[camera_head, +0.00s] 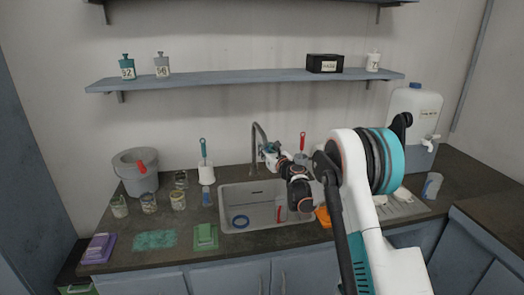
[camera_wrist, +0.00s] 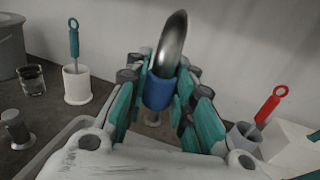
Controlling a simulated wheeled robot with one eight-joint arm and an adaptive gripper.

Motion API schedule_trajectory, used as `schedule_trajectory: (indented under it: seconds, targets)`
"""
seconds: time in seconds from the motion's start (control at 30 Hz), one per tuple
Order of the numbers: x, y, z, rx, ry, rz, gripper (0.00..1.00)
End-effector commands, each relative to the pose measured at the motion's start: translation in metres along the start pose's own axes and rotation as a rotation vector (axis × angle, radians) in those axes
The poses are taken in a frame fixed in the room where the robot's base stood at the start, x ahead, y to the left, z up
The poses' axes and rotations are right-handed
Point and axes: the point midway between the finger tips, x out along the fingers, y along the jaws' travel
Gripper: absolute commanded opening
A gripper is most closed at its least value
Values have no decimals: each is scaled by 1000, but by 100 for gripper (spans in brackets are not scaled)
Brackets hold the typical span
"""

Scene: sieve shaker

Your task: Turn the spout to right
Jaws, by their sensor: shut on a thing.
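The spout (camera_head: 256,138) is a curved metal tap pipe rising behind the sink (camera_head: 238,193). In the wrist view the metal spout (camera_wrist: 172,45) arches up, with a blue sleeve (camera_wrist: 158,92) around its lower part. My gripper (camera_head: 264,153) is at the spout from the front right. In the wrist view my gripper (camera_wrist: 160,100) has its teal-padded fingers on both sides of the blue sleeve, shut on the spout there. The spout's base is mostly hidden behind the fingers.
A white brush holder with a teal-handled brush (camera_head: 204,150) stands left of the tap. A red-handled brush (camera_head: 302,140) stands right of it. Several jars, a grey bucket (camera_head: 135,168) and cloths lie left on the counter. A white canister (camera_head: 412,115) stands at the right.

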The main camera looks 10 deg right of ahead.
Motion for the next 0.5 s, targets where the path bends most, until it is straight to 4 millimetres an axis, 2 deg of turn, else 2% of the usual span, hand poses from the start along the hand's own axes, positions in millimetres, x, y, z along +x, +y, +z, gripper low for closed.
schedule_trajectory:
  seconds: [0.03, 0.27, 0.5]
  targets:
    - [-2, -10, 0, 1, 0, 21, 0]
    - [-3, -43, -1, 1, 1, 181, 0]
    - [0, -70, 0, 1, 1, 189, 0]
